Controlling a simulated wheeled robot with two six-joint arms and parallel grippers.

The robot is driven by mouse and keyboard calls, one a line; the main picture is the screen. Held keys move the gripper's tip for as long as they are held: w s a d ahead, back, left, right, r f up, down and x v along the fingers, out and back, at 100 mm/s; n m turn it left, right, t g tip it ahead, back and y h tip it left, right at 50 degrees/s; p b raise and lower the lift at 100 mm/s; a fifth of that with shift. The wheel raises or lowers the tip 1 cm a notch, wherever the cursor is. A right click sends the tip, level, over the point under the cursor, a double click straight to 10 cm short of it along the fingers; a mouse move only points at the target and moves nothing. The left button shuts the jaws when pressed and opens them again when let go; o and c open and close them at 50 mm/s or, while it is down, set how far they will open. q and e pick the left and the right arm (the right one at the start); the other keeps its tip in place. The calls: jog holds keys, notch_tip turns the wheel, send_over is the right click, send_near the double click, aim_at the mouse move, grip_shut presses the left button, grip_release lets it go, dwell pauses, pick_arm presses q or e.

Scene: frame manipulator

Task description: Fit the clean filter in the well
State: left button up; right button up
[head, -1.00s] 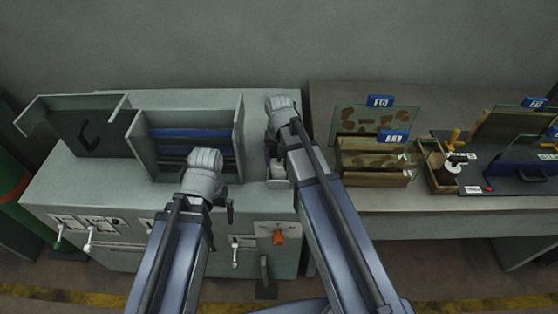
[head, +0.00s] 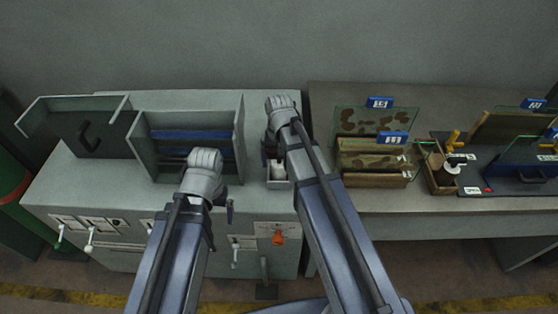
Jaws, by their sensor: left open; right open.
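A grey open-topped housing (head: 239,118) with blue slats (head: 190,134) inside stands on the grey cabinet; I cannot tell whether it is the well. My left gripper (head: 205,162) is in front of the housing, over its front edge. My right gripper (head: 281,106) is to the right of the housing, above a small grey box (head: 278,184) with something white in it. Both are open, though my wrists hide most of the fingers. On the right bench, a blotched panel (head: 372,121) and a brownish panel (head: 375,160) stand upright with blue tags. I cannot tell which filter is clean.
A grey lid-like plate with a dark handle (head: 90,133) stands at the cabinet's left. Levers and an orange knob (head: 279,238) are on the cabinet front. A wooden box (head: 440,178) and a dark board (head: 510,180) occupy the bench's right. The bench front is clear.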

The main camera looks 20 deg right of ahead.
notch_tip(320, 180, up, 7)
jog(key=p, duration=0.6)
jog(key=shift+r+p, duration=0.15)
jog(key=shift+p, duration=0.2)
notch_tip(320, 180, down, 8)
jog(key=b, duration=0.8)
jog(key=shift+r, duration=0.1)
